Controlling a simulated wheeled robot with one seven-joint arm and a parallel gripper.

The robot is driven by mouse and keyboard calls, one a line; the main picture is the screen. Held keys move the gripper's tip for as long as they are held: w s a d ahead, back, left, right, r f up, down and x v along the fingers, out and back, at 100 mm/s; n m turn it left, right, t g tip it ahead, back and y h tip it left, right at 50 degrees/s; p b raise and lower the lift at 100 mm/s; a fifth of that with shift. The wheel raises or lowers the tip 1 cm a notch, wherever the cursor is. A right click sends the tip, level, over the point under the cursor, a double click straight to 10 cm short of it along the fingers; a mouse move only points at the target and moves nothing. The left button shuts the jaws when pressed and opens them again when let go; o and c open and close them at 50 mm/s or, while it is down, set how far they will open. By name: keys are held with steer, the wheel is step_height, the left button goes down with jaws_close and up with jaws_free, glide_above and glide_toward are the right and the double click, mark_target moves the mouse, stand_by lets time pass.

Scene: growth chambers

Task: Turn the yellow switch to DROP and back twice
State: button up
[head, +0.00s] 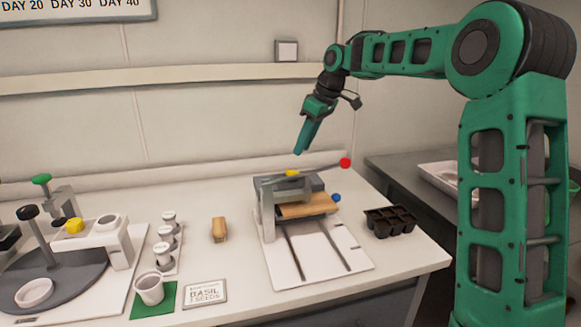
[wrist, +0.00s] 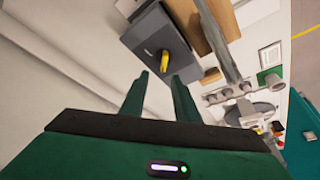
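A yellow switch (head: 292,173) sits on top of the grey box (head: 267,183) of the bench device. In the wrist view the yellow switch (wrist: 164,60) shows as a short bar on a dark face, just beyond my fingertips. No DROP lettering is readable, so its setting cannot be told. My gripper (head: 301,151) hangs tilted above the device, a little above the switch and apart from it. In the wrist view my gripper (wrist: 158,76) has its two green fingers spread with nothing between them.
A lever with a red ball (head: 345,163) reaches to the right of the box. Another yellow part (head: 74,226) is on the left-hand apparatus.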

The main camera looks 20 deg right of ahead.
steer(key=x, duration=0.8)
steer(key=shift+a+f, duration=0.3)
steer(key=shift+a, duration=0.2)
